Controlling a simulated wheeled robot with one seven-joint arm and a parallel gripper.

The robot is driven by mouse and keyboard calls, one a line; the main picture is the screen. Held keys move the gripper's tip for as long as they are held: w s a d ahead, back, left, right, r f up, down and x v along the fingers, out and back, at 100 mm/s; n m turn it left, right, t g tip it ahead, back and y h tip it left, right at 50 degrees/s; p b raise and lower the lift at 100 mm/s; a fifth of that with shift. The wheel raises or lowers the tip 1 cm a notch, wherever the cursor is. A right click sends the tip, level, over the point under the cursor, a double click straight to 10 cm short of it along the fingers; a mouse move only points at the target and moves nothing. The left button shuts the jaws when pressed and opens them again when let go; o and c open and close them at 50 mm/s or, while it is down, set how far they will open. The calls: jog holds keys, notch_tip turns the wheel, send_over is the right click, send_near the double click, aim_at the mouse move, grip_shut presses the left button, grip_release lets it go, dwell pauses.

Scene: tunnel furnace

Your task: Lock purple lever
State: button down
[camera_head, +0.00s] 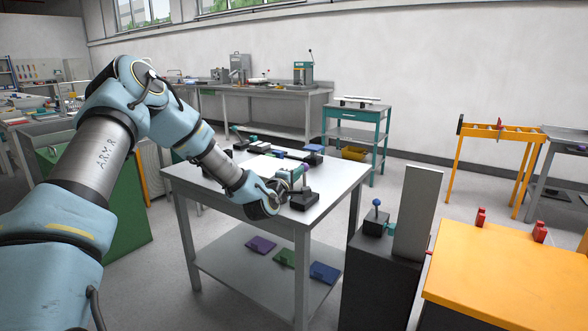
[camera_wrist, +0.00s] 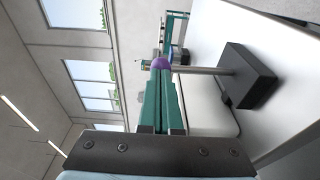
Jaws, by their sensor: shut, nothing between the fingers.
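The purple lever has a round purple knob (camera_wrist: 161,63) on a grey rod, which runs to a black block base (camera_wrist: 247,77) in the wrist view. In the head view its black base (camera_head: 304,201) sits at the right front corner of the white table (camera_head: 230,187). My gripper (camera_head: 298,172) is over that corner, right by the lever. In the wrist view its green fingers (camera_wrist: 160,74) are shut with nothing between them, and the knob shows right at their tips. I cannot tell whether they touch it. In the head view the knob is too small to make out.
Several dark fixtures stand along the table's back. Purple, green and blue plates (camera_head: 284,258) lie on its lower shelf. A dark cabinet (camera_head: 380,275) with a blue-knobbed lever (camera_head: 376,203) and an orange-topped bench (camera_head: 510,270) stand to the right, across a gap.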

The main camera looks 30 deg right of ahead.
aim_at(305, 165)
jog(key=d+y+p, duration=0.1)
jog(key=w+d+r+g+y+p, duration=0.1)
jog(key=d+r+g+y+p, duration=0.1)
jog(key=p, duration=0.1)
jog(key=shift+w+d, duration=0.25)
jog(key=shift+w, duration=0.15)
jog(key=d, duration=0.1)
jog(key=w+d+y, duration=0.1)
jog(key=d+f+g, duration=0.1)
jog(key=shift+w+m+y+p, duration=0.35)
jog(key=shift+m+y+p, duration=0.05)
jog(key=shift+r, duration=0.1)
